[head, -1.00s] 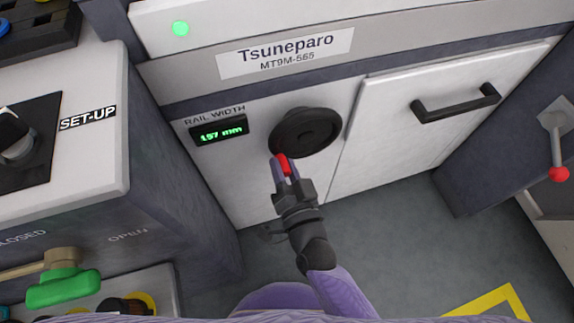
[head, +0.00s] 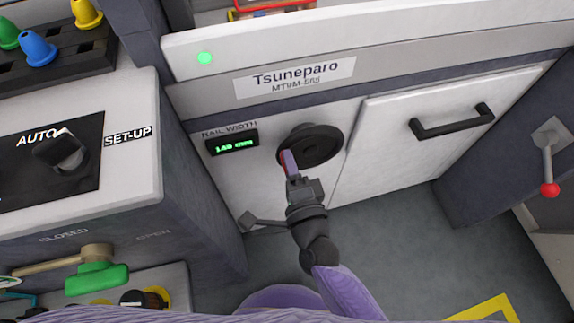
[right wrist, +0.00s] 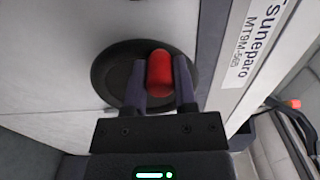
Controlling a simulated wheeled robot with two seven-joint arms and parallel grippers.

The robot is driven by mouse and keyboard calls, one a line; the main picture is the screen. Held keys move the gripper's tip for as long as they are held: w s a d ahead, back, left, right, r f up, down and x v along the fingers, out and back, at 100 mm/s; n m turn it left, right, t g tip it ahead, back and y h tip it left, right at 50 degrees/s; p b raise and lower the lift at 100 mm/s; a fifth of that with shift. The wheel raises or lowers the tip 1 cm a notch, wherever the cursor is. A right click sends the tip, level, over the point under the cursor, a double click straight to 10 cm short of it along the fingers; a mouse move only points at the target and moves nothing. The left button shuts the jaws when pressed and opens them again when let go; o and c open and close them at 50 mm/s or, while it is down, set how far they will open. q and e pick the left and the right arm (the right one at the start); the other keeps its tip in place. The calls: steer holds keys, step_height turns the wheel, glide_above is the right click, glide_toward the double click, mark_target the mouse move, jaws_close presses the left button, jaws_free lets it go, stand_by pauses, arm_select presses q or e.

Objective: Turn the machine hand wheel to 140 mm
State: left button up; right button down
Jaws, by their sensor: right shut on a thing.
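The black round hand wheel (head: 318,146) is on the white front of the Tsuneparo machine; it also shows in the right wrist view (right wrist: 112,78). Its red handle (right wrist: 160,68) is at the wheel's lower left in the head view. My right gripper (head: 288,162) is shut on this handle, with one finger on each side in the right wrist view. The green RAIL WIDTH display (head: 232,143) left of the wheel reads in the 140s of mm; its last digit is blurred. My left gripper is not in view.
A white door with a black handle (head: 452,121) is right of the wheel. A grey cabinet with an AUTO/SET-UP switch (head: 62,150) and a green-handled lever (head: 97,278) stands at the left. A red-knobbed lever (head: 549,188) is at the far right. Grey floor lies below.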

mark_target(315, 136)
steer(key=m, duration=0.1)
steer(key=d+r+m, duration=0.1)
steer(key=m, duration=0.1)
steer(key=shift+w+r, duration=0.15)
steer(key=shift+r, duration=0.1)
steer(key=m, duration=0.1)
steer(key=d+r+m, duration=0.1)
steer(key=shift+w+m+p, duration=0.2)
steer(key=shift+m+p, duration=0.1)
steer(key=shift+p, duration=0.05)
steer(key=m, duration=0.1)
steer(key=d+m, duration=0.1)
steer(key=shift+w+r+m, duration=0.15)
steer(key=shift+r+m, duration=0.1)
steer(key=shift+m, duration=0.15)
steer(key=d+m, duration=0.1)
steer(key=m, duration=0.2)
steer(key=shift+w+d+r+b, duration=0.15)
steer(key=shift+w+d+b, duration=0.15)
steer(key=shift+d+b, duration=0.1)
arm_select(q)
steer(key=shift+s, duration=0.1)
arm_select(e)
steer(key=shift+d+m, duration=0.2)
steer(key=shift+m, duration=0.4)
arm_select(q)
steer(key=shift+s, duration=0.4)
